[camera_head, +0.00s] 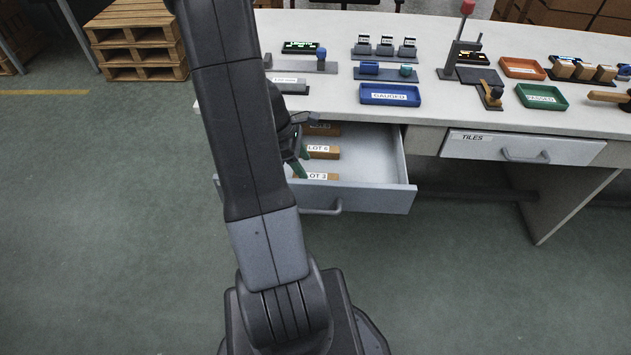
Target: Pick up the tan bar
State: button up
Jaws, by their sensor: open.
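Several tan bars with white labels lie in an open drawer (375,170) under the workbench. One tan bar is marked "LOT 6" (332,155), and a nearer one is marked "LOT 3" (329,177). Another tan bar (325,130) lies farther back, with its label too small to read. My gripper (300,160), dark with green fingers, is open at the left ends of the bars, mostly behind my arm. I cannot tell whether the fingers touch a bar. My arm hides the left part of the drawer.
The bench top above the drawer holds a blue tray (390,95), a green tray (542,97), an orange tray (522,68) and small fixtures. A closed drawer marked "TILES" (520,147) is to the right. Pallets (135,40) stand at the back left. The right side of the open drawer is empty.

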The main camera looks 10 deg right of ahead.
aim_at(315, 176)
jog(key=b+x, duration=0.1)
jog(key=x, duration=0.4)
jog(key=shift+s+d+f+b, duration=0.15)
jog(key=shift+s+d+b, duration=0.05)
jog(key=shift+d+b, duration=0.25)
jog(key=shift+c, duration=0.2)
jog(key=c, duration=1.1)
